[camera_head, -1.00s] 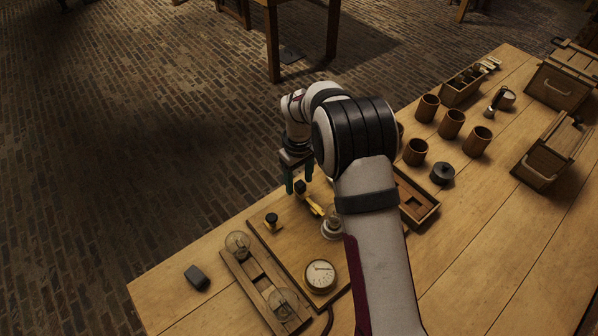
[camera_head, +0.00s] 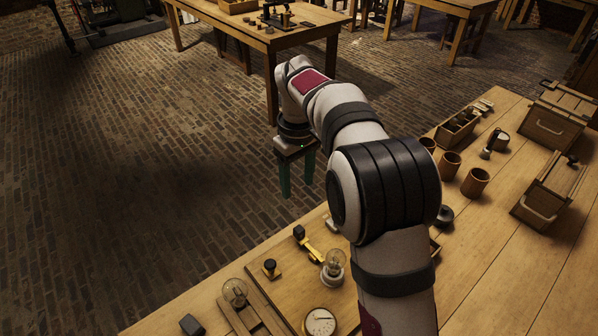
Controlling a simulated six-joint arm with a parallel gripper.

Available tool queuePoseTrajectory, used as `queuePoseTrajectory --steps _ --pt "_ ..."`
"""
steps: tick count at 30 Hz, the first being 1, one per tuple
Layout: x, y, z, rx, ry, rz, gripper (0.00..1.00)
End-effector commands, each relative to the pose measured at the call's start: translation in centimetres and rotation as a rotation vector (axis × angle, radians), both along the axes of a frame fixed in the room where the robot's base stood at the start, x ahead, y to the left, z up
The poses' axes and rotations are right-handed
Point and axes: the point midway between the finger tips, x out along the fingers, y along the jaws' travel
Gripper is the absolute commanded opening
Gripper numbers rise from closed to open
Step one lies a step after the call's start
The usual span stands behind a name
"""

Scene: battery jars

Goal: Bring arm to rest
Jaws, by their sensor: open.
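My gripper (camera_head: 297,176) hangs from the end of my arm, with two dark green fingers pointing down and a gap between them. It is open and nothing shows between the fingers. It appears beyond the far edge of the wooden workbench (camera_head: 490,262), with the brick floor (camera_head: 150,190) behind it. My arm reaches up from the lower right and hides part of the bench.
On the bench are a board with a glass bulb (camera_head: 333,266), a round dial (camera_head: 319,321), a yellow-and-black switch (camera_head: 306,242) and a black knob (camera_head: 270,268). Brown jars (camera_head: 475,182), a wooden rack (camera_head: 458,128) and wooden crates (camera_head: 548,121) stand at right.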

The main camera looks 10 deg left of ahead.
Motion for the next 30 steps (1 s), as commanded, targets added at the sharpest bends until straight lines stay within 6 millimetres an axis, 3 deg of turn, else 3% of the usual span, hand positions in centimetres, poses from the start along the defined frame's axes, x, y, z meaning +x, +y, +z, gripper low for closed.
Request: queuePoseTrajectory --steps 5,8,10,13,15,19,23,30 --pt "-0.4 -0.4 0.4 0.002 0.001 -0.018 0.6" --pt "-3.6 -3.0 2.8 0.022 0.007 -0.171 0.6" --pt "-8.3 -6.0 4.8 0.044 0.021 -0.37 0.6" --pt "-16.7 -9.5 5.8 0.077 0.05 -0.685 0.6" --pt "-22.2 -11.0 5.1 0.095 0.07 -0.881 0.6" --pt "-29.4 -12.0 2.6 0.118 0.102 -1.149 0.6" --pt "-32.1 -12.1 1.1 0.125 0.118 -1.261 0.6" --pt "-32.4 -12.1 0.9 0.125 0.122 -1.27 0.6"
